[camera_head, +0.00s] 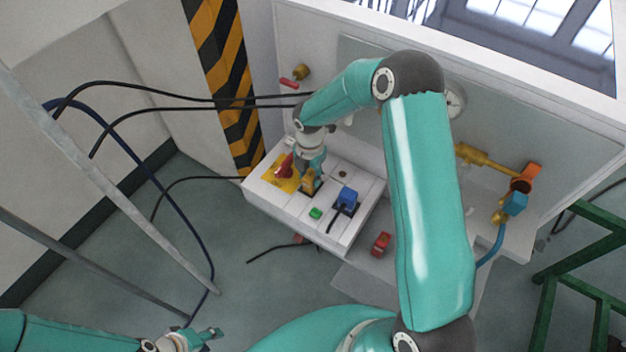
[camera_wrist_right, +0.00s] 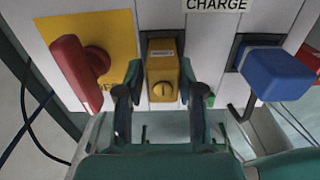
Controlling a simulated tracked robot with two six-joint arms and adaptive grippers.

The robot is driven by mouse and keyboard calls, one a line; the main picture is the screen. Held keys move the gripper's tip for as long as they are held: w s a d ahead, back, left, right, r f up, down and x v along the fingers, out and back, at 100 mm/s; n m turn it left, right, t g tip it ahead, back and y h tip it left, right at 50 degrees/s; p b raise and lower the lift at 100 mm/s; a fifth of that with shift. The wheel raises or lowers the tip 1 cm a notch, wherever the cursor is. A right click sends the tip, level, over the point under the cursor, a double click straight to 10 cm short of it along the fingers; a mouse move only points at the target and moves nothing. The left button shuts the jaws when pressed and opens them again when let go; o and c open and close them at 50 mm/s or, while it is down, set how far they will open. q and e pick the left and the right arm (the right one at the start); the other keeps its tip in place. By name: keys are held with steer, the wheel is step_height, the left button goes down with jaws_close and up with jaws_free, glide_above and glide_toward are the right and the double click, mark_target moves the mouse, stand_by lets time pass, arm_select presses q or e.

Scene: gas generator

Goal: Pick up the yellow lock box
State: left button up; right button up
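The yellow lock box (camera_wrist_right: 163,74) is upright on the white panel in the right wrist view, with a keyhole slot on its front. In the head view the lock box (camera_head: 308,181) is small and partly hidden by my right gripper (camera_head: 311,172). In the wrist view the right gripper (camera_wrist_right: 160,84) is open, with one finger on each side of the lock box; I cannot tell whether either finger touches it. My left gripper (camera_head: 207,337) is low at the left of the head view, away from the panel and with nothing visible in it.
A red rotary handle (camera_wrist_right: 80,68) on a yellow plate stands left of the lock box. A blue plug (camera_wrist_right: 274,72) and a small green button (camera_head: 315,213) are to its right. Black cables (camera_head: 190,97) run left. A metal frame (camera_head: 110,175) stands at the left.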

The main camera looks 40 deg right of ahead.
jaws_close()
steer(key=shift+r, duration=0.15)
